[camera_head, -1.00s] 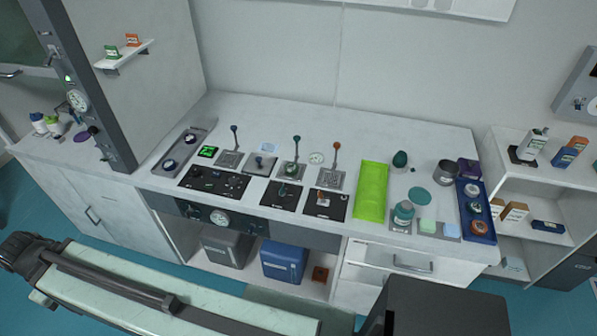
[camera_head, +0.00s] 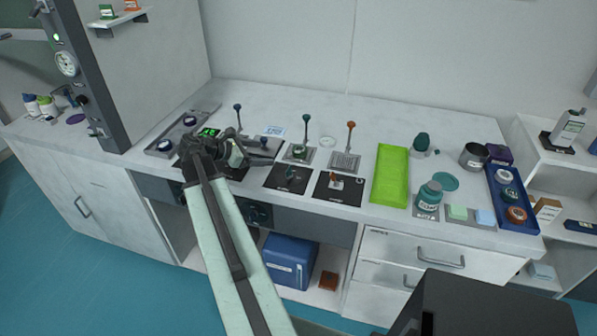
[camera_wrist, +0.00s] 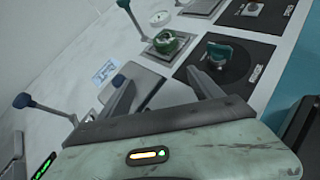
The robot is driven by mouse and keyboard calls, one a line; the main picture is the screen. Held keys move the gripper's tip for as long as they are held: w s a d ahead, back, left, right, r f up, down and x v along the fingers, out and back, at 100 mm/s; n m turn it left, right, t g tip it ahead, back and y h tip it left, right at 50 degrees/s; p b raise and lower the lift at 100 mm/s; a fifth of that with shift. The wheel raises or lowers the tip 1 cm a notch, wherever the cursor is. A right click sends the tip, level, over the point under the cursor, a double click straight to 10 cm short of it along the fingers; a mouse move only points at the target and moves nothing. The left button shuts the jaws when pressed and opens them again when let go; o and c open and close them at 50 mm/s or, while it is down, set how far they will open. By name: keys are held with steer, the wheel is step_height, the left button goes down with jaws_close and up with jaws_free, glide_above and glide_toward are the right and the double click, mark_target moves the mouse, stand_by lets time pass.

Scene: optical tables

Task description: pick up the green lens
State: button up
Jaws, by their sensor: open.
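A green ring-shaped piece (camera_head: 299,151), which looks like the green lens, sits on a small metal plate at the foot of a teal-knobbed lever. It also shows in the wrist view (camera_wrist: 172,42), beyond my fingertips. A teal upright piece (camera_head: 291,174) stands on a black square plate in front of it; it shows in the wrist view (camera_wrist: 218,52) too. I cannot be sure which of the two is the lens. My gripper (camera_head: 268,153) is open, with its fingers (camera_wrist: 158,78) left of both pieces, above the table. Nothing shows between the fingers.
Blue-knobbed (camera_head: 238,112) and orange-knobbed (camera_head: 350,130) levers stand on either side. A lime-green tray (camera_head: 390,177), a teal jar (camera_head: 429,196) and a blue tray (camera_head: 530,214) of round pieces are to the right. A grey column (camera_head: 92,90) rises at the left.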

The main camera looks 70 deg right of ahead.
steer(key=n+g, duration=0.1)
steer(key=g, duration=0.1)
glide_toward(301, 148)
steer(key=shift+s+d+f+b, duration=0.1)
steer(key=shift+s+f+b, duration=0.05)
steer(key=shift+f+b, duration=0.15)
steer(key=shift+s+r, duration=0.15)
steer(key=shift+r, duration=0.05)
steer(key=b+x, duration=0.3)
steer(key=x, duration=0.4)
steer(key=shift+s+d+f, duration=0.1)
steer(key=shift+d+f, duration=0.2)
steer(key=shift+d, duration=0.05)
steer(key=shift+r, duration=0.1)
steer(key=c, duration=1.5)
